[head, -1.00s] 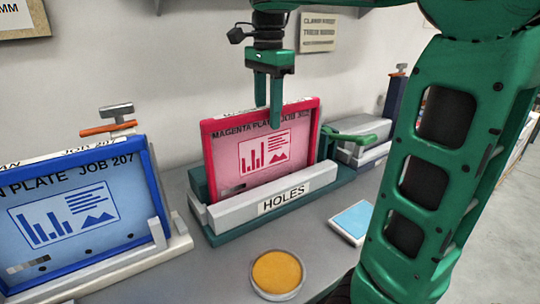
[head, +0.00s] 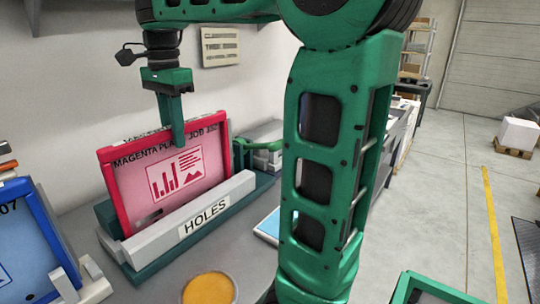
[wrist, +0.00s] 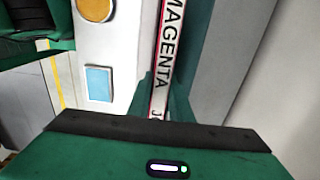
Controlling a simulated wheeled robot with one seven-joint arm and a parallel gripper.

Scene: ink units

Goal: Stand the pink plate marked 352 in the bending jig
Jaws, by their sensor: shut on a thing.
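The pink plate (head: 170,179), marked "MAGENTA PLATE JOB 352", stands upright on edge in the holder labelled HOLES (head: 218,211). The grey front bar of that holder hides the plate's lower edge. My gripper (head: 175,132) points down from above and is shut on the plate's top edge, near its middle. In the wrist view the plate's top edge (wrist: 163,50) with "MAGENTA" on it runs up from between the fingers. I see no label naming a bending jig in any view.
A blue plate (head: 30,240) stands in another holder at the left. An orange-topped round tin (head: 209,290) and a light blue pad (head: 267,225) lie in front of the holder. Open floor (head: 435,200) with a yellow line and a boxed pallet (head: 518,140) is at the right.

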